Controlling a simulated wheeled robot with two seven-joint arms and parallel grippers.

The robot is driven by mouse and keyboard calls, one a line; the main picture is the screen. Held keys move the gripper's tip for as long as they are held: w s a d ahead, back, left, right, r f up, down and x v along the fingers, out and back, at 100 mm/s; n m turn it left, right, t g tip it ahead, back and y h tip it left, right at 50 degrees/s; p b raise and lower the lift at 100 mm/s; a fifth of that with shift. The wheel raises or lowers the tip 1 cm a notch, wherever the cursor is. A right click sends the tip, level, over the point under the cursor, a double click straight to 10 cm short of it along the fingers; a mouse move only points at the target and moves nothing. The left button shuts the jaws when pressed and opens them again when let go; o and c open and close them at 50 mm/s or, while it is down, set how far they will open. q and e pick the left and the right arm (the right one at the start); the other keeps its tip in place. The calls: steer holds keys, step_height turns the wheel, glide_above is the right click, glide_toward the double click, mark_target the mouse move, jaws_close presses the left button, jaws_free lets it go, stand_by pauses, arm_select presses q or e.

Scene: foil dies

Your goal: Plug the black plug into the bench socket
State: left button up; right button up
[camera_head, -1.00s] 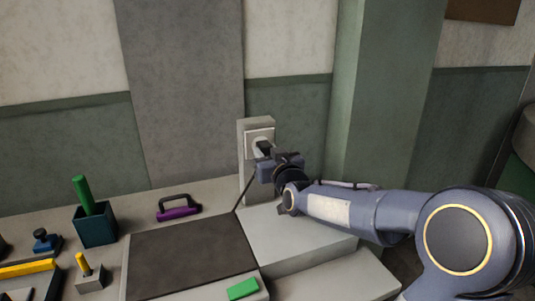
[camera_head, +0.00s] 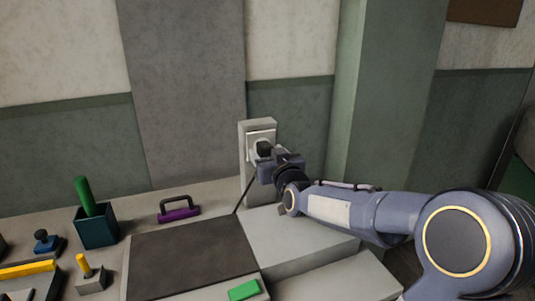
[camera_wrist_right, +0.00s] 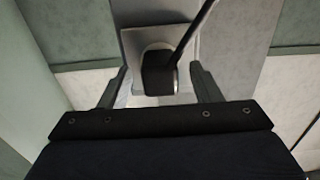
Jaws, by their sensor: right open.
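The black plug (camera_head: 264,148) is at the white bench socket (camera_head: 253,138) on an upright grey post. In the right wrist view the plug (camera_wrist_right: 157,75) sits against the round socket face (camera_wrist_right: 157,47), and its dark cord runs up and to the right. How deep it sits cannot be seen. My right gripper (camera_head: 270,161) is right in front of the socket. In the right wrist view its fingers (camera_wrist_right: 159,68) are open, one on each side of the plug, with gaps showing. My left gripper is not in view.
A dark mat (camera_head: 190,257) lies on the bench, with a green block (camera_head: 243,290) at its front edge. A grey raised block (camera_head: 295,240) is below my right arm.

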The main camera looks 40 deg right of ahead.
steer(key=v, duration=0.7)
steer(key=shift+s+b, duration=0.15)
steer(key=shift+b, duration=0.15)
